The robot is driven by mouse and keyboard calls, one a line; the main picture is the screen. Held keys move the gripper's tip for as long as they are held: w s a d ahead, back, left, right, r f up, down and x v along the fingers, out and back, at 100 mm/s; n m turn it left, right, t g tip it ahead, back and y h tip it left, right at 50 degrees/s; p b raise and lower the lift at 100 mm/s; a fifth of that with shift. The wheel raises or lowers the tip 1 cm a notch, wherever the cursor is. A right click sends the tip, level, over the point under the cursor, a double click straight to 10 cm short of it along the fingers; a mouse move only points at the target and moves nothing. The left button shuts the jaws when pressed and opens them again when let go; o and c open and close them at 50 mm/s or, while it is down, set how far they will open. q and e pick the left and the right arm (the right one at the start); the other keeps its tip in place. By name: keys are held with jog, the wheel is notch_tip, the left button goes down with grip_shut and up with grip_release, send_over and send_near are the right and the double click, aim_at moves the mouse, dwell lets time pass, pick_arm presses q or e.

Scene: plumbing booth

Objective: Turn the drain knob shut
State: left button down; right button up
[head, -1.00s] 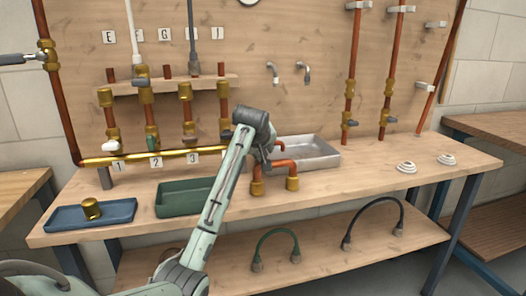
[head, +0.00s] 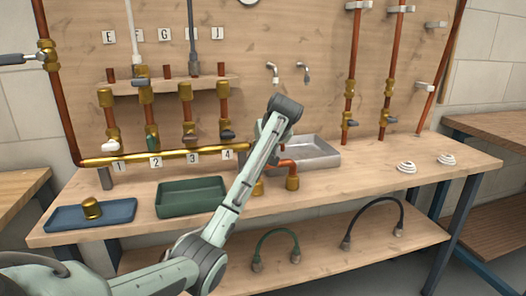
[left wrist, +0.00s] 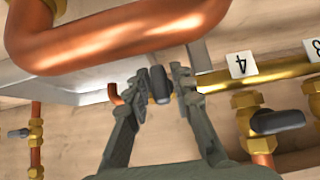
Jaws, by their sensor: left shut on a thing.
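The drain knob (left wrist: 159,86) is a small dark handle at the end of the brass manifold, best seen in the left wrist view. My left gripper (left wrist: 161,79) is shut on it, with one finger on each side. In the head view my left forearm and wrist hide the knob and the fingers. My right gripper is in neither view.
Copper drain bends (head: 292,176) stand close by my left wrist, and a copper pipe crosses close in the left wrist view (left wrist: 120,35). A metal sink tray (head: 318,155) sits behind. Valve 4's dark handle (left wrist: 277,121) is near the gripper. Green (head: 190,198) and blue (head: 65,217) trays lie left.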

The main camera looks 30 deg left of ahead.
pick_arm(q)
jog(key=c, duration=1.5)
grip_release()
jog(key=v, duration=1.2)
jog(key=shift+d, duration=0.1)
jog(key=shift+f, duration=0.1)
